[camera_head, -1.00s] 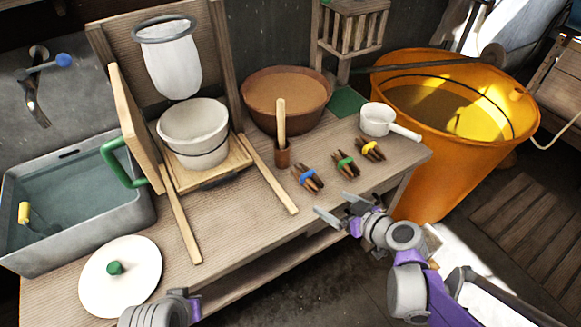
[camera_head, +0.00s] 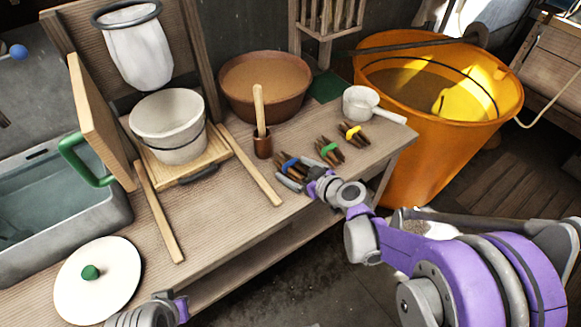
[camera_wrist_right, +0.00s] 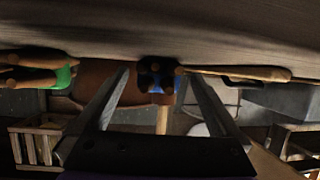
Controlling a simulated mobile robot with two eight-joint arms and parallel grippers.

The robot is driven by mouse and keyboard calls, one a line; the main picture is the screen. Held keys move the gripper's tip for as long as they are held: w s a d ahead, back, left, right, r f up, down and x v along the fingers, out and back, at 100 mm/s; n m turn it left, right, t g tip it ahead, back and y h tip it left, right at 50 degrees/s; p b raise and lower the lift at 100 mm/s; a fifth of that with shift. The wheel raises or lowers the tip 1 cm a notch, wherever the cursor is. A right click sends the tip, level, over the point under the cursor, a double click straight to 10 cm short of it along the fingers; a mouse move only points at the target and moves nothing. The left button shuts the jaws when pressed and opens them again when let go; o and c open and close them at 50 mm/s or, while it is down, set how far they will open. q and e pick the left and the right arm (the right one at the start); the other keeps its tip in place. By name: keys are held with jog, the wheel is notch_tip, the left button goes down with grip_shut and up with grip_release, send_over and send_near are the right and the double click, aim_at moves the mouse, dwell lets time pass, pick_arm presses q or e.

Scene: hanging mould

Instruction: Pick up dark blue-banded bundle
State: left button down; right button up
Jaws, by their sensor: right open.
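The dark bundle with the blue band (camera_head: 288,161) lies on the wooden bench, left of the green-banded bundle (camera_head: 329,150) and the yellow-banded bundle (camera_head: 352,133). My right gripper (camera_head: 290,180) is open at the near end of the blue-banded bundle, low over the bench. In the right wrist view, the blue-banded bundle (camera_wrist_right: 157,78) shows between the two spread fingers, with a gap on each side. Part of the left arm's end (camera_head: 150,312) shows at the bottom edge; its fingers cannot be made out.
A brown cup with a wooden stick (camera_head: 262,143) stands left of the bundles, with a brown bowl (camera_head: 265,90) behind. A white dipper (camera_head: 361,103) lies behind the yellow-banded bundle. A large orange bucket (camera_head: 420,165) stands right of the bench. A white lid (camera_head: 98,290) lies front left.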

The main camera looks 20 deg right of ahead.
jog(key=shift+x, duration=1)
jog(key=shift+c, duration=0.2)
